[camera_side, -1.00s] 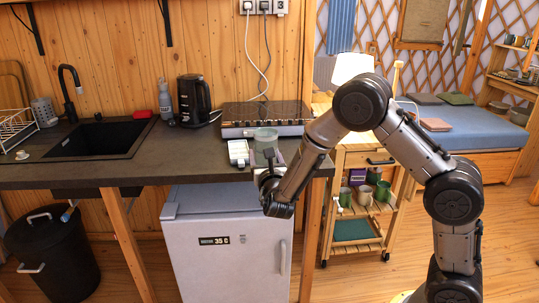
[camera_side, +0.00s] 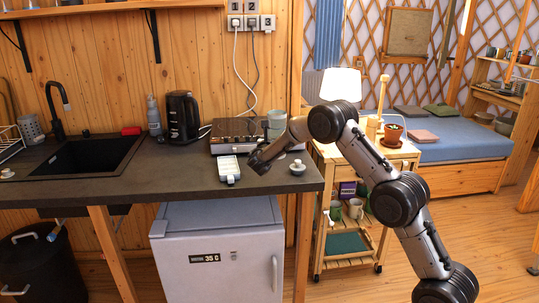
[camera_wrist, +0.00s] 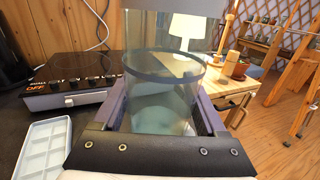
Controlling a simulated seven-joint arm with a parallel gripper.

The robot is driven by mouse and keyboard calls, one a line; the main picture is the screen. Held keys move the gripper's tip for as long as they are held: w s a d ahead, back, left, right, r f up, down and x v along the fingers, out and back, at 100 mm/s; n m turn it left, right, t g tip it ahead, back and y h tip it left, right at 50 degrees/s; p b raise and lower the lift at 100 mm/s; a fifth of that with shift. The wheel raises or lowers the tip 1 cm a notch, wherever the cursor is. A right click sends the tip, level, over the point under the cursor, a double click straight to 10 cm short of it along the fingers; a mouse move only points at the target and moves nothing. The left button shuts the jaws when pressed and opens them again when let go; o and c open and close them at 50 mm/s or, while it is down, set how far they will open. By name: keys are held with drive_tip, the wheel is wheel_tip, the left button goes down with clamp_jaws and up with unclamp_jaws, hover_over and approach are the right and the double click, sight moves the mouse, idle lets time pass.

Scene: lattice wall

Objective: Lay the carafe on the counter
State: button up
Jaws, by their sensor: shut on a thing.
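The carafe is a clear, bluish glass cylinder. In the wrist view the carafe (camera_wrist: 160,105) stands between the two fingers of my gripper (camera_wrist: 160,90), which is shut on it. In the side view the carafe (camera_side: 277,119) looks roughly upright at the right end of the hob, partly hidden by my arm. My gripper (camera_side: 261,158) is over the right part of the dark counter (camera_side: 165,178). I cannot tell whether the carafe's base touches anything.
A black hob (camera_side: 236,132) lies behind. A pale compartment tray (camera_side: 229,168) is left of my gripper, and a small grey-white lidded thing (camera_side: 297,167) is right of it. A kettle (camera_side: 182,116) and sink (camera_side: 85,155) are farther left. Bare counter lies in between.

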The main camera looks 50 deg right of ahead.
drive_tip(key=shift+w+d+f, duration=0.55)
drive_tip(key=shift+w+f, duration=0.45)
drive_tip(key=shift+f, duration=0.6)
drive_tip(key=shift+w+d+f, duration=0.5)
drive_tip(key=shift+w+f, duration=0.55)
drive_tip(key=shift+f, duration=0.6)
drive_tip(key=shift+w+d+f, duration=0.55)
drive_tip(key=shift+w+f, duration=0.45)
drive_tip(key=shift+f, duration=0.6)
drive_tip(key=shift+f, duration=0.2)
drive_tip(key=o, duration=1.6)
drive_tip(key=shift+c, duration=0.2)
